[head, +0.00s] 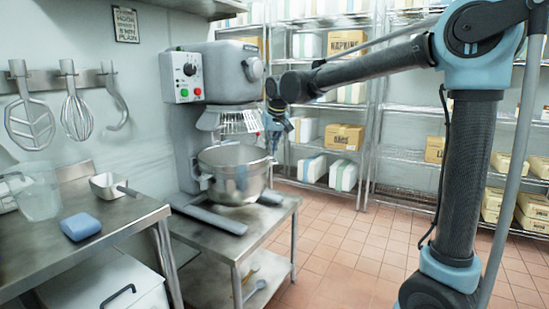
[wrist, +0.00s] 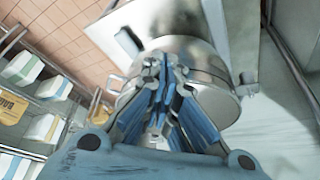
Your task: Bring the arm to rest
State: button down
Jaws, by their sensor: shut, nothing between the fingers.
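My gripper (head: 274,138) hangs at the end of my arm, just to the right of the mixer head and above the right side of the steel mixer bowl (head: 233,180). In the wrist view my gripper (wrist: 163,65) has its blue fingers drawn together, with nothing held. The bowl (wrist: 200,60) fills the middle of that view behind the fingers. I cannot tell how far the fingertips are from the bowl's rim. My arm reaches in from the right, with its forearm level and high.
The grey stand mixer (head: 215,75) stands on a low steel table (head: 262,226). At left, a counter (head: 105,218) holds a clear jug (head: 38,195), a steel scoop (head: 108,185) and a blue sponge (head: 80,227). Wire shelves with boxes (head: 343,137) line the back. The tiled floor (head: 340,245) is clear.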

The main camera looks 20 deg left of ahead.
jog(key=s+d+f+m+h, duration=0.1)
jog(key=s+d+f+m, duration=0.1)
jog(key=d, duration=1.4)
jog(key=s+d+f+m+h, duration=0.1)
jog(key=s+d+f, duration=0.15)
jog(key=d, duration=1.25)
jog(key=s+d+f+m+g, duration=0.1)
jog(key=s+d+f+m, duration=0.3)
jog(key=s+d+f, duration=1.3)
jog(key=s+d, duration=0.2)
jog(key=shift+d+f+h, duration=0.3)
jog(key=shift+d+h, duration=0.05)
jog(key=shift+h, duration=0.05)
